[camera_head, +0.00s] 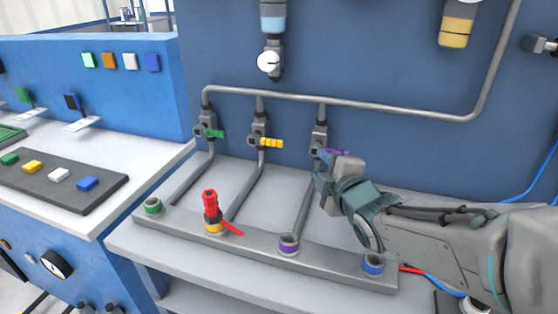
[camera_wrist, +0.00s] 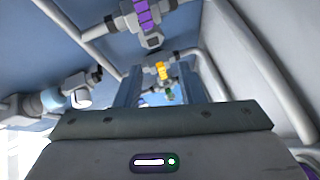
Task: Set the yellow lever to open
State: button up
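The yellow lever (camera_head: 271,142) sits on the middle of three grey valves on the blue wall panel and points sideways to the right. In the wrist view the yellow lever (camera_wrist: 161,71) shows beyond the gap between my fingers. My gripper (camera_head: 322,188) is to the right of the yellow lever, just below and in front of the purple lever (camera_head: 334,152), and apart from the yellow one. Its fingers (camera_wrist: 160,88) stand apart with nothing seen between them. The gripper body partly hides the purple lever in the head view.
The green lever (camera_head: 213,133) is left of the yellow one. A grey pipe (camera_head: 370,104) runs above the valves. Sloping pipes lead down to a grey rail (camera_head: 262,245) with coloured rings and a red-handled piece (camera_head: 211,207). A white gauge (camera_head: 268,62) hangs above.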

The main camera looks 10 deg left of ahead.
aim_at(273, 144)
jog(key=w+a+n+y+b, duration=0.1)
jog(key=w+a, duration=0.2)
jog(key=a, duration=0.1)
jog(key=w+a+n+y, duration=0.1)
jog(key=w+a+n, duration=0.1)
jog(key=w+a, duration=0.2)
jog(key=w+a+f+n+y+b, duration=0.1)
jog(key=w+a, duration=0.2)
jog(key=a, duration=0.2)
jog(key=shift+w+n+y+b, duration=0.15)
jog(key=shift+n+y+b, duration=0.15)
jog(key=shift+b, duration=0.05)
grip_shut()
